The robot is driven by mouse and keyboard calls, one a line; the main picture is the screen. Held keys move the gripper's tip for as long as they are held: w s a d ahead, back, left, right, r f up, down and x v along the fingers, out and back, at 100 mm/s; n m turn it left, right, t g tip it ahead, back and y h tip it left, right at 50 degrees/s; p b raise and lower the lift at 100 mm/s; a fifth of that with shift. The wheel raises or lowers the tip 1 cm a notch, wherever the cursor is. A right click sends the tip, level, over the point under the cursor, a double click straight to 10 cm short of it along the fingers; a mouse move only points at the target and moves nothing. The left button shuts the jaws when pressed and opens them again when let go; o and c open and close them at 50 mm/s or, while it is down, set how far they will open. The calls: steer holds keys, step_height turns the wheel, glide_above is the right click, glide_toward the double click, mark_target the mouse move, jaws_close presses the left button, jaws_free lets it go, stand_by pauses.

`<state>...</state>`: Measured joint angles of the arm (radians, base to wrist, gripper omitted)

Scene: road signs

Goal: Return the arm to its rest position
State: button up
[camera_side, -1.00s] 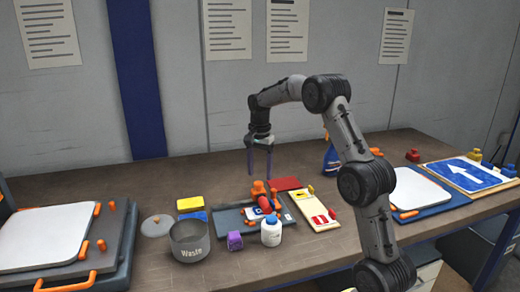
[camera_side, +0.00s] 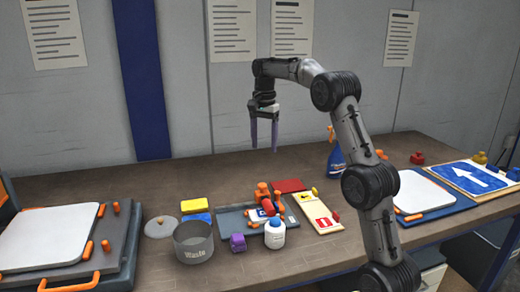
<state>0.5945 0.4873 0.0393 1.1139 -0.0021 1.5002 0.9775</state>
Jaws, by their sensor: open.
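My gripper (camera_side: 264,146) is open and empty, with its two purple fingers pointing down. It hangs in the air above the grey tray (camera_side: 233,222) in the middle of the bench, apart from everything below. My arm arches up from the lower right, with its wrist at the left end of the arch. On the tray lie an orange and red tool (camera_side: 264,200) and small sign pieces, partly hidden by a white bottle (camera_side: 275,235).
A sign board (camera_side: 315,213) and blue spray bottle (camera_side: 335,160) are right. An arrow sign (camera_side: 467,178) lies far right. Air around the gripper is clear.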

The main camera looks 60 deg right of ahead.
steer(key=a+r+n+t, duration=0.1)
steer(key=a+r, duration=0.6)
steer(key=s+a+r+n+t, duration=0.2)
steer(key=s+a+r+n, duration=0.25)
steer(key=s+a, duration=0.65)
steer(key=s+a+f+n+t, duration=0.2)
steer(key=s+a+f+n, duration=0.35)
steer(key=s+a, duration=0.35)
steer(key=s+f+n, duration=0.4)
steer(key=f+n, duration=0.3)
steer(key=f, duration=0.1)
steer(key=shift+s+a+f+t, duration=0.25)
steer(key=shift+s+a+t, duration=0.05)
steer(key=shift+s+a, duration=0.1)
